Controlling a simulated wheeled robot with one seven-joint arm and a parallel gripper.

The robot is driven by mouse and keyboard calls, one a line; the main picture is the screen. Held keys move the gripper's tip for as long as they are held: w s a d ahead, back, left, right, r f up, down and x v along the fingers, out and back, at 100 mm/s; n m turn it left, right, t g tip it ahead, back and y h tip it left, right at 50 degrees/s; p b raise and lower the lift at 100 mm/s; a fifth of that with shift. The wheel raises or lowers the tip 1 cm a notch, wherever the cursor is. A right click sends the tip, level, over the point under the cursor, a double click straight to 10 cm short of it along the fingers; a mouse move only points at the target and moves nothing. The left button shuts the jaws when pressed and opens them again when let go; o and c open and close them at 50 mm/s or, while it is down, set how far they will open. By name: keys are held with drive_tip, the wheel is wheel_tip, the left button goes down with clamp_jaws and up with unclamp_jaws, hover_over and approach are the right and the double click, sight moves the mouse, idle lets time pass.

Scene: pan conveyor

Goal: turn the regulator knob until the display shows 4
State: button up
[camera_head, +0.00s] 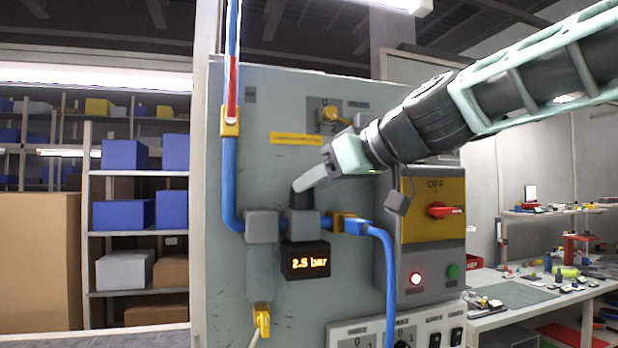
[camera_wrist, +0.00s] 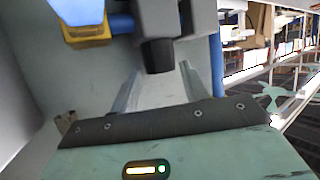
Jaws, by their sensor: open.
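The regulator knob (camera_head: 300,198) is a short black cylinder on top of a grey regulator block (camera_head: 303,225) on the panel. The display (camera_head: 305,261) below it reads "2.5 bar" in orange. My gripper (camera_head: 305,184) comes in from the upper right, with its fingertips at the top of the knob. In the wrist view my gripper (camera_wrist: 161,74) is open, and the dark knob (camera_wrist: 157,56) shows between the two fingertips, near their ends. I cannot tell whether either finger touches it.
A blue pipe (camera_head: 230,180) runs down left of the regulator, and another blue hose (camera_head: 387,270) drops on the right. A yellow switch box with a red OFF handle (camera_head: 440,211) stands right of the gripper. A yellow knob (camera_head: 329,113) sits above.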

drive_tip(key=shift+x, duration=1.35)
drive_tip(key=c, duration=0.7)
